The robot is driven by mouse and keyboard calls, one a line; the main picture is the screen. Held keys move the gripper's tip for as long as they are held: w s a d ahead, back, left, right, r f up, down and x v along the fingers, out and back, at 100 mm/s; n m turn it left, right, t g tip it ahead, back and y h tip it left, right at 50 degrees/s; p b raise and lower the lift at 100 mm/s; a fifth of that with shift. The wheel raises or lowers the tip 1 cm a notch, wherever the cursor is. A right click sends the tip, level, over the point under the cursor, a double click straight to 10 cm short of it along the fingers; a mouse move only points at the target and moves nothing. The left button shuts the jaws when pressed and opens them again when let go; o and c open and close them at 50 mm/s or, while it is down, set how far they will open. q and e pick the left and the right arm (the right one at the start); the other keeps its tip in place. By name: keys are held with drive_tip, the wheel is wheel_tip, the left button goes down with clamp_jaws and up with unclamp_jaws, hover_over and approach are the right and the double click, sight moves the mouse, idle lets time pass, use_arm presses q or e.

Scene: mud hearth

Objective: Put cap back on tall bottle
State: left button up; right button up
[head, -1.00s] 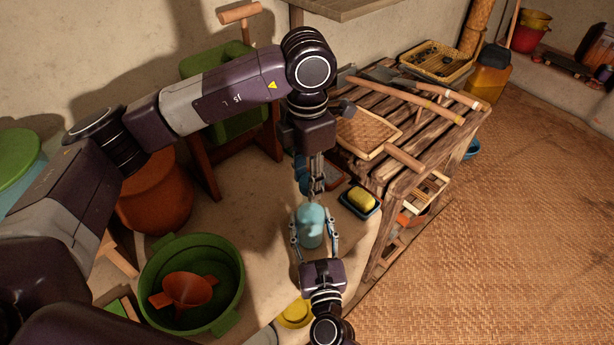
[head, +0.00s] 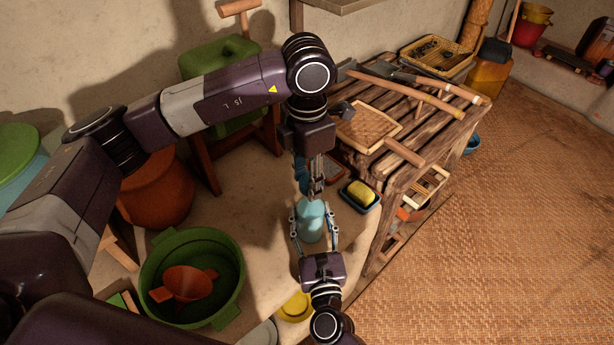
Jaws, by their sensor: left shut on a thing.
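The light blue tall bottle (head: 311,222) stands on the pale ledge in the head view. My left gripper (head: 316,190) points down right above the bottle's top. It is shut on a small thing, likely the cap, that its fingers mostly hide. Whether that thing touches the bottle cannot be told. My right gripper (head: 315,215) comes in from the bottom of the picture, with one finger on each side of the bottle. Whether these fingers press on the bottle is not clear. A dark blue thing (head: 301,172) shows just left of my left fingers.
A blue dish with a yellow sponge (head: 361,195) sits close to the right of the bottle. A green tub (head: 235,255) with an orange funnel (head: 188,284) stands at left. A yellow round thing (head: 295,306) lies in front. A slatted wooden table (head: 440,130) stands behind right.

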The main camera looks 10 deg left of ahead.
use_arm(q)
drive_tip(key=shift+f, duration=0.4)
drive_tip(key=m, duration=0.4)
drive_tip(key=shift+w+a, duration=0.15)
drive_tip(key=shift+w, duration=0.05)
drive_tip(key=m, duration=0.5)
drive_tip(key=shift+w+m, duration=0.25)
drive_tip(key=shift+m, duration=0.15)
drive_tip(key=m, duration=0.5)
drive_tip(key=shift+w+m, duration=0.2)
drive_tip(key=shift+m, duration=0.1)
drive_tip(key=m, duration=0.5)
drive_tip(key=shift+w+d+m, duration=0.15)
drive_tip(key=shift+d+m, duration=0.15)
drive_tip(key=shift+m, duration=0.1)
drive_tip(key=m, duration=0.3)
drive_tip(key=shift+w+d+m, duration=0.1)
drive_tip(key=shift+d+m, duration=0.05)
drive_tip(key=shift+m, duration=0.15)
drive_tip(key=m, duration=0.4)
drive_tip(key=shift+d, duration=0.2)
drive_tip(key=m, duration=0.7)
drive_tip(key=shift+d, duration=0.25)
